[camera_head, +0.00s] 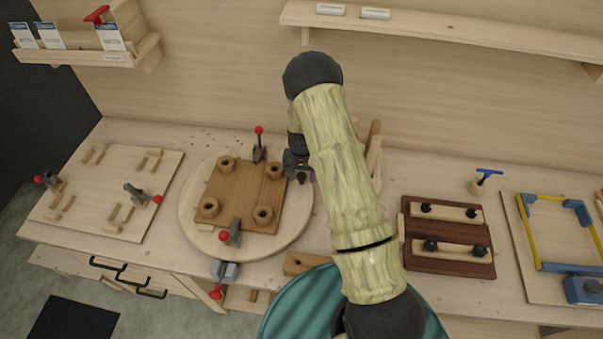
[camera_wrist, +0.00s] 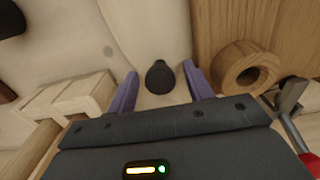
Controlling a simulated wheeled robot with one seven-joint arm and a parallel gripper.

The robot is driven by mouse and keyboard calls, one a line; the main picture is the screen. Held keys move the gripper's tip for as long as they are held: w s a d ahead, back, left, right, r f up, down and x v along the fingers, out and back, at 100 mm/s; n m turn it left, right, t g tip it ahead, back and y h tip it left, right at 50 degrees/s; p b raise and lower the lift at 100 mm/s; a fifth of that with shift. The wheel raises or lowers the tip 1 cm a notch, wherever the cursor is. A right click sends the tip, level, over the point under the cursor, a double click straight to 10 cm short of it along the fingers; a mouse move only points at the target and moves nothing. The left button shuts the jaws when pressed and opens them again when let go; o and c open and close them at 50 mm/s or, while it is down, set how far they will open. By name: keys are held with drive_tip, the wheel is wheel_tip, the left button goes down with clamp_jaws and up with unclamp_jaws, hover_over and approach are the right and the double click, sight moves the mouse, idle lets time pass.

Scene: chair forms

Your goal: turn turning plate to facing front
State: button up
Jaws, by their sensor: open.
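The turning plate (camera_head: 195,225) is a round pale wooden disc on the bench. A brown board (camera_head: 240,190) with several round wooden rings lies on it, beside red-tipped clamps (camera_head: 232,234). My gripper (camera_head: 301,178) is at the right edge of the plate, partly hidden by my arm. In the wrist view its purple fingers (camera_wrist: 161,85) are open on either side of a black knob (camera_wrist: 160,77). The knob appears to stand on pale wood, with gaps to both fingers. The board and a ring (camera_wrist: 245,68) show to the right there.
A pale board with clamps (camera_head: 105,195) lies left of the plate. A dark brown board with black knobs (camera_head: 450,240) and a blue-and-yellow frame (camera_head: 555,235) lie to the right. A wooden rack (camera_head: 373,155) stands close behind my arm. A blue-grey clamp (camera_head: 224,270) sits at the front edge.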

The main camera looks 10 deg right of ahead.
drive_tip(key=shift+f, duration=0.1)
clamp_jaws()
idle(0.4)
